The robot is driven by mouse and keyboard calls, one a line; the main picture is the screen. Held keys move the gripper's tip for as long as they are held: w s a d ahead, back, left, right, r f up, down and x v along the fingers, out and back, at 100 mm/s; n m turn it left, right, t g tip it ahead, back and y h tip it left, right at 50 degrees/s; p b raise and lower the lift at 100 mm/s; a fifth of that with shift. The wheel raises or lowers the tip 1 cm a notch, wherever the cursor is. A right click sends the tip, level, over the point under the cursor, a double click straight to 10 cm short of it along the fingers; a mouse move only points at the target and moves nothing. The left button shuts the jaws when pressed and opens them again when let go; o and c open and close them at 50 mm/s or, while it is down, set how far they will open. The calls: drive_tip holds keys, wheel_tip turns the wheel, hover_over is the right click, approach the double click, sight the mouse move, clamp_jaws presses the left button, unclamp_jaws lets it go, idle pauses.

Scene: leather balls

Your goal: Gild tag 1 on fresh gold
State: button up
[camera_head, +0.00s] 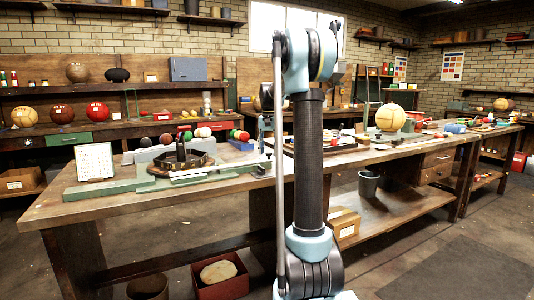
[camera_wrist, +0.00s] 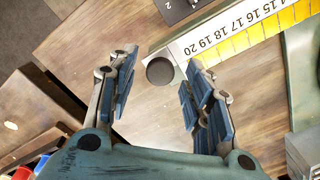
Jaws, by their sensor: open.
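In the wrist view my gripper (camera_wrist: 163,75) is open and empty, its blue-padded fingers spread over the wooden bench. A dark round disc (camera_wrist: 160,71) shows between the fingertips, at the near end of a numbered strip (camera_wrist: 220,34). The strip has a white edge with numbers up to 20 and a row of yellow, gold-looking cells (camera_wrist: 243,40). A dark block (camera_wrist: 176,8) with a small white mark lies at the top edge. I cannot tell which thing is tag 1. In the head view my arm stands in front of the bench, and I cannot make out the gripper.
The bench (camera_head: 100,204) carries a white gridded card (camera_head: 94,162), a green rail (camera_head: 210,178) and a dark ring-shaped stand (camera_head: 182,160). A tan ball (camera_head: 390,117) is at the right. A grey-green part (camera_wrist: 305,50) borders the strip at the right in the wrist view.

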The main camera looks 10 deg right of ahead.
drive_tip(key=shift+f, duration=0.35)
drive_tip(key=shift+c, duration=0.6)
